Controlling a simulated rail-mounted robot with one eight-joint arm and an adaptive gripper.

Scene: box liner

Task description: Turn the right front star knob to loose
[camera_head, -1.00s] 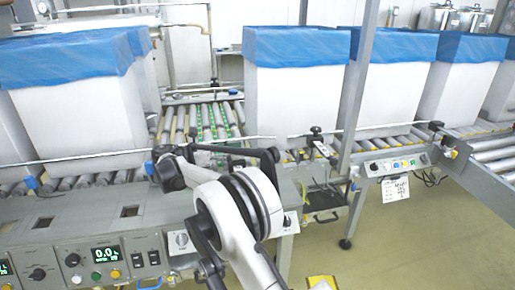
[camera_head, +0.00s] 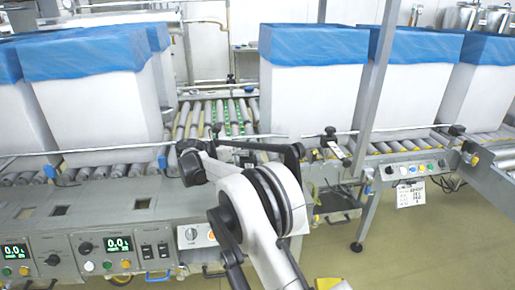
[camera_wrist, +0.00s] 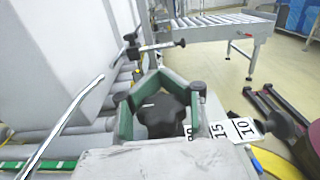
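A black star knob (camera_wrist: 162,116) with a small white mark shows in the wrist view, close to the camera and beside a white scale strip (camera_wrist: 219,131) with printed numbers. My gripper (camera_wrist: 162,78) has its green-and-grey fingers on the left and right of this knob. The fingers lean inward beyond it. I cannot tell whether they touch the knob or how wide their tips are apart. In the head view my gripper is at the conveyor's front rail, largely hidden by my own arm, and the knob cannot be made out there.
Tall white boxes with blue liners (camera_head: 314,44) stand on the roller conveyor behind the rail. A metal post (camera_head: 377,85) rises right of my arm. Another black knob (camera_wrist: 281,124) is at the right in the wrist view. Control panels (camera_head: 92,255) line the front left.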

